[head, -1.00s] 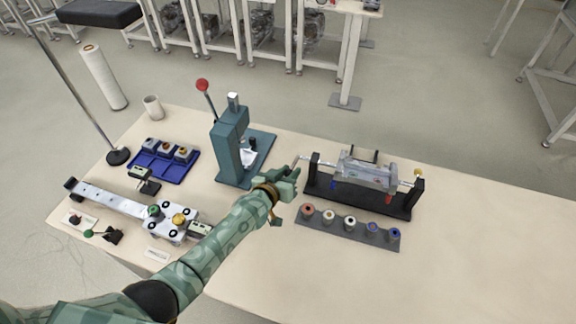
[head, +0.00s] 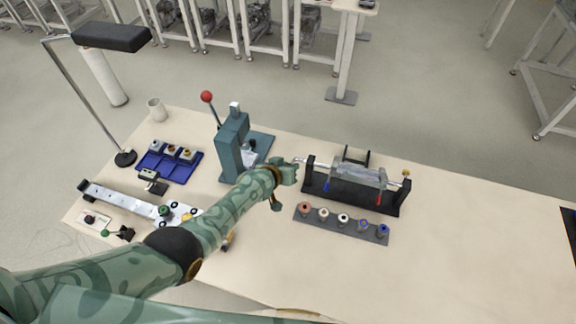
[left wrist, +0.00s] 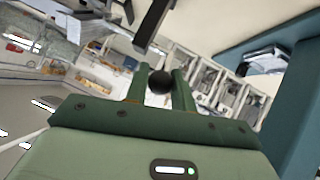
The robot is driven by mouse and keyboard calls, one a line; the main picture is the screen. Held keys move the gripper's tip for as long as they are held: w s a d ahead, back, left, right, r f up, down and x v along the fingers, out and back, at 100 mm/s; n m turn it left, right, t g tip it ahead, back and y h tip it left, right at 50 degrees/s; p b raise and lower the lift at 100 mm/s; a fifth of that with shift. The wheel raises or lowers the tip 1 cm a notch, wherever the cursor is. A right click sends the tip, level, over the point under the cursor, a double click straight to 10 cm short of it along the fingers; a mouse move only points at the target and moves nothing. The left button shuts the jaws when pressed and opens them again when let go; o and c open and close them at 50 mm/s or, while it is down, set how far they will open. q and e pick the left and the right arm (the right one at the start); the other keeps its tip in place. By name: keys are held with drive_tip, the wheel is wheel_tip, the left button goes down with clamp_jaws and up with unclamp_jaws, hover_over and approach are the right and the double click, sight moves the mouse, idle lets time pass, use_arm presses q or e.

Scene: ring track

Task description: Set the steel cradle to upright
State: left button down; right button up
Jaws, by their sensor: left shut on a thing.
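The steel cradle (head: 358,177) is a pale metal body on a shaft between the two uprights of a black stand (head: 350,198). It looks tilted about the shaft; its exact angle is hard to tell. Blue and red marks show at its lower edge. A thin crank shows at the stand's left end. My left gripper (head: 290,172) is at that crank, beside the left upright. In the left wrist view its fingers are shut on a dark round knob (left wrist: 159,82). My right gripper is not in view.
A teal press (head: 232,145) with a red-knobbed lever stands just left of the gripper. A grey strip with several coloured bushings (head: 342,222) lies in front of the stand. A blue tray (head: 169,161) and a lamp stand are farther left. The table's right side is mostly clear.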

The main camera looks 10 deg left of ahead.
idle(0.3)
use_arm(q)
drive_tip(key=c, duration=1.2)
unclamp_jaws()
drive_tip(key=shift+c, duration=0.2)
drive_tip(key=p+v, duration=1)
drive_tip(key=v, duration=0.6)
drive_tip(key=shift+s+a, duration=0.1)
